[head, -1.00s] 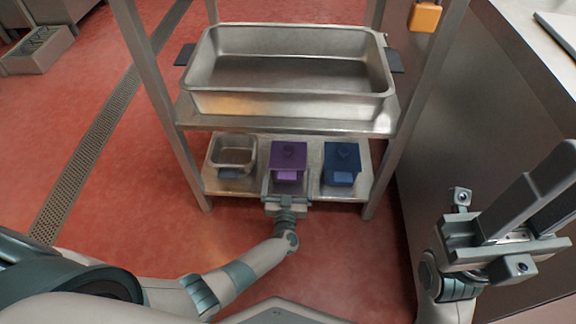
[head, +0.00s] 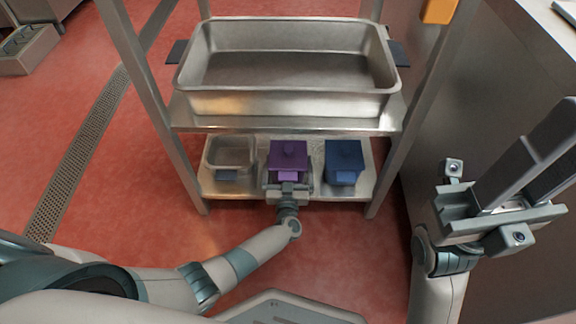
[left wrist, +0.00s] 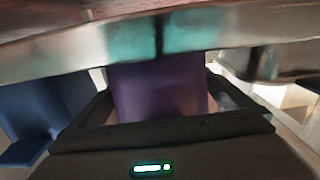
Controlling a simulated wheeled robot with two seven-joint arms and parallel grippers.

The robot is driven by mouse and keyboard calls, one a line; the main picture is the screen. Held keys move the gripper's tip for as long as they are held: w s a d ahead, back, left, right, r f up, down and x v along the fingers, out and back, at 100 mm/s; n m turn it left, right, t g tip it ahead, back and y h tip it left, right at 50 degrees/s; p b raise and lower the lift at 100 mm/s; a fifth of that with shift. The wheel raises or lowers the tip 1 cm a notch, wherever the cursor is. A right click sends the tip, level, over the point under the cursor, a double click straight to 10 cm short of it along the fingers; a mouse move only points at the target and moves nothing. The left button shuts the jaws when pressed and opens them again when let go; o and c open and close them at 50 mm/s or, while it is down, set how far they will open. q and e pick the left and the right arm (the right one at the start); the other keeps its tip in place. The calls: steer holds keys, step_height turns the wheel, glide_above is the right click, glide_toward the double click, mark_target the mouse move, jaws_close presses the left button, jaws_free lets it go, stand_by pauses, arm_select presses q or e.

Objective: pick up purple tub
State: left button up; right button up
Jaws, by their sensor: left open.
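The tub still rests on the shelf.
A blue tub (head: 344,160) stands to the right and an open steel pan (head: 231,154) to the left, both close by. The upper shelf (head: 285,122), holding a large steel basin (head: 290,103), hangs above. Rack posts (head: 150,105) flank both sides.

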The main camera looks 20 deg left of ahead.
arm_select(q)
steer(key=shift+c, duration=0.3)
steer(key=c, duration=1.8)
steer(key=shift+r, duration=0.15)
steer(key=shift+c, duration=0.2)
